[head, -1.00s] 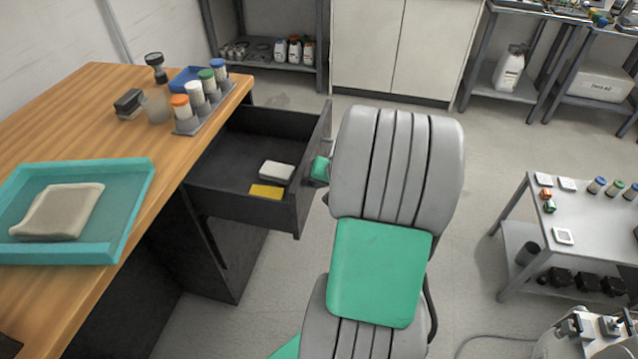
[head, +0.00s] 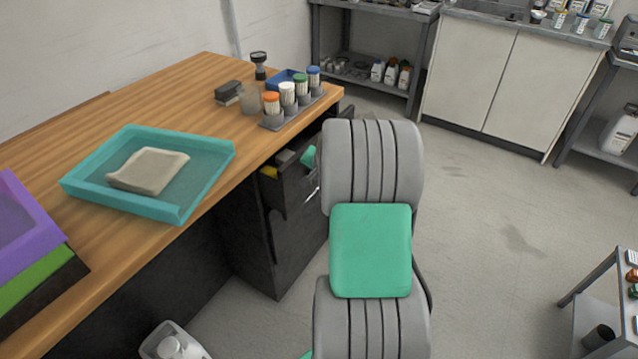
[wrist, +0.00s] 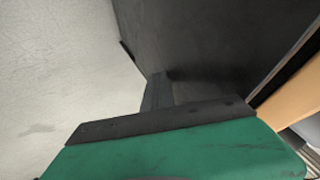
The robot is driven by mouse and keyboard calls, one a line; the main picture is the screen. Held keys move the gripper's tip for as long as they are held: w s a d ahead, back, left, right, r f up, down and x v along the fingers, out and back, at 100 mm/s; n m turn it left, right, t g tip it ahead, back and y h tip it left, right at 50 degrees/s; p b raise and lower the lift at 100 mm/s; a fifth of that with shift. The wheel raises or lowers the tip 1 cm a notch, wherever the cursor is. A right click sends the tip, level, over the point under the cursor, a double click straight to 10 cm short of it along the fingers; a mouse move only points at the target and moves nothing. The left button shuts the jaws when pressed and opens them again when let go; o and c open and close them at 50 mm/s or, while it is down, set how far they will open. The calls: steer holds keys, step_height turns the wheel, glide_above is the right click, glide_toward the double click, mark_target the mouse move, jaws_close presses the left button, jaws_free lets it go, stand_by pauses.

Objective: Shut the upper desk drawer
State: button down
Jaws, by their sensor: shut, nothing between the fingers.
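The upper desk drawer (head: 296,188) is black and sits under the right end of the wooden desk. It stands out only a little, with a narrow gap between the desktop and its front. Part of a yellow item (head: 268,172) and a pale item (head: 284,156) show in it. My gripper (wrist: 157,92) is shut and empty, its fingers close to a dark panel in the wrist view; contact cannot be told. In the head view its green part shows beside the drawer front, and my arm hides the fingertips.
The wooden desk (head: 215,140) carries a teal tray (head: 180,208) with a beige pad, a rack of capped bottles (head: 288,108) and a purple tray (head: 22,228). A bin (head: 172,342) stands on the floor by the desk. Open floor (head: 490,230) lies to the right.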

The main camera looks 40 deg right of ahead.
steer(key=shift+w+a, duration=0.25)
steer(key=shift+w, duration=0.4)
steer(key=shift+w+a, duration=0.2)
steer(key=shift+w, duration=0.4)
